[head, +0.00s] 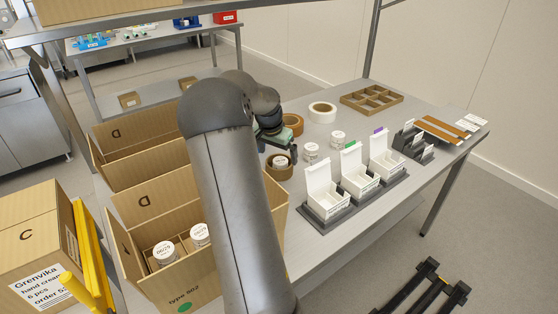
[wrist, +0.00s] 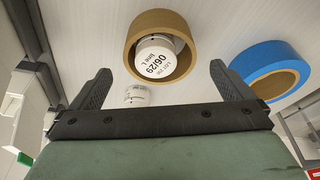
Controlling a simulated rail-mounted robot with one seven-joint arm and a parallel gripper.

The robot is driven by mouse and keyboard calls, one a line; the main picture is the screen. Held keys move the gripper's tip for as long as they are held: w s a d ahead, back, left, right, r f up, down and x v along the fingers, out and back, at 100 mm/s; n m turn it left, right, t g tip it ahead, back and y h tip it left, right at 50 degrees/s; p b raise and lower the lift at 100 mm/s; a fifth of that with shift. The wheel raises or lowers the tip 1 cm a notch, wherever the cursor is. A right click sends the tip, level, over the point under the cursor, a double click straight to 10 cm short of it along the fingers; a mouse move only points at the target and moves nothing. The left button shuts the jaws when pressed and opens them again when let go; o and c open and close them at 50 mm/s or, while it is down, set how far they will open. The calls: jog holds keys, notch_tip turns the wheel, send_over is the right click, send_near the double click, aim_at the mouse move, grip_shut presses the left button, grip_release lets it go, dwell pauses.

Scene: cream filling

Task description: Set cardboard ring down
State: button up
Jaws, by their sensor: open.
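The cardboard ring (wrist: 135,45) is a short brown tube around a jar with a white lid (wrist: 156,58) in the wrist view. It also shows in the head view (head: 279,173), on the table just below my gripper. My gripper (wrist: 160,68) is open, its two black fingers wide apart, with the ring beyond and between the fingertips. In the head view my gripper (head: 277,146) is above the ring, partly hidden by my own arm. Whether a finger touches the ring is unclear.
A blue tape roll (wrist: 271,58) lies close beside the ring. Another jar (wrist: 137,96) stands nearby. A brown roll (head: 294,121), a white roll (head: 322,108) and a divided cardboard tray (head: 371,91) lie behind. White open boxes (head: 322,199) stand right, an open carton (head: 190,278) left.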

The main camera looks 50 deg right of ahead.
jog(key=v, duration=0.7)
